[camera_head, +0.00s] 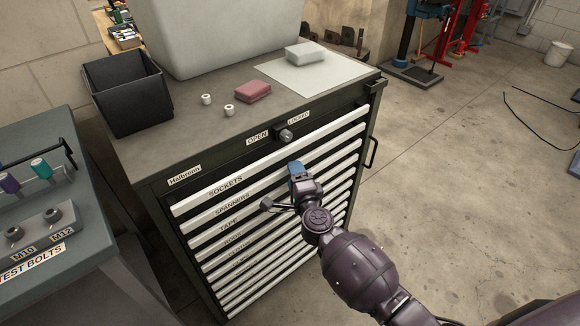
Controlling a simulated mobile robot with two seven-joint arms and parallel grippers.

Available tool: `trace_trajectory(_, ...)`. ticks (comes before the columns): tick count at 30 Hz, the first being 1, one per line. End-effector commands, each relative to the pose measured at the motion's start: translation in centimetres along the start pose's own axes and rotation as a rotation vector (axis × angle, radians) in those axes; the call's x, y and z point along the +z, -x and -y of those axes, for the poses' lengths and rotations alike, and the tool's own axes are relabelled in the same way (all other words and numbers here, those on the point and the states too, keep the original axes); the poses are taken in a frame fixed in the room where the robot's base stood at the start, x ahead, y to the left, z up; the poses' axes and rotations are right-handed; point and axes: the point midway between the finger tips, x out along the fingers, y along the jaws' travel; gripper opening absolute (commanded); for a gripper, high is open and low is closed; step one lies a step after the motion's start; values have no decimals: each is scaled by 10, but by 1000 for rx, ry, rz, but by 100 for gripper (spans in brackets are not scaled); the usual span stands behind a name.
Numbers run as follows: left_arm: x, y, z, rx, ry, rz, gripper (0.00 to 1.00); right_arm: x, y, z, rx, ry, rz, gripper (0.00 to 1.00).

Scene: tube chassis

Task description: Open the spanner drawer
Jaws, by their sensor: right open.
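The dark drawer cabinet (150,165) has a stack of drawers with long pale handle strips. The spanner drawer (207,217), labelled SPANNERS, is second from the top, just under the one labelled SOCKETS (195,202). All the drawers look shut and flush. My right gripper (281,188) is open in front of the upper drawers, right of the SPANNERS label. It hides part of the strips there, and I cannot tell whether it touches one. One finger has a blue tip. My left gripper is not in view.
A lock knob (285,134) sits between OPEN and LOCKED labels. On the cabinet top are a black bin (128,95), a large grey container (220,40), a red block (253,92) and small white cylinders.

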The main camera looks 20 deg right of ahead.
Motion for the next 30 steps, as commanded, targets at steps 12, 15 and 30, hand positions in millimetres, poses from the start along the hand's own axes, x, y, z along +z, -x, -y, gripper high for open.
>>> trace_trajectory(12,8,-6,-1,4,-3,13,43,0,-38,-1,1,1,0,55)
trace_trajectory(15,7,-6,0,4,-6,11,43,0,-40,0,0,1,0,55)
trace_trajectory(30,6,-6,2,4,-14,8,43,0,-40,0,0,0,0,11)
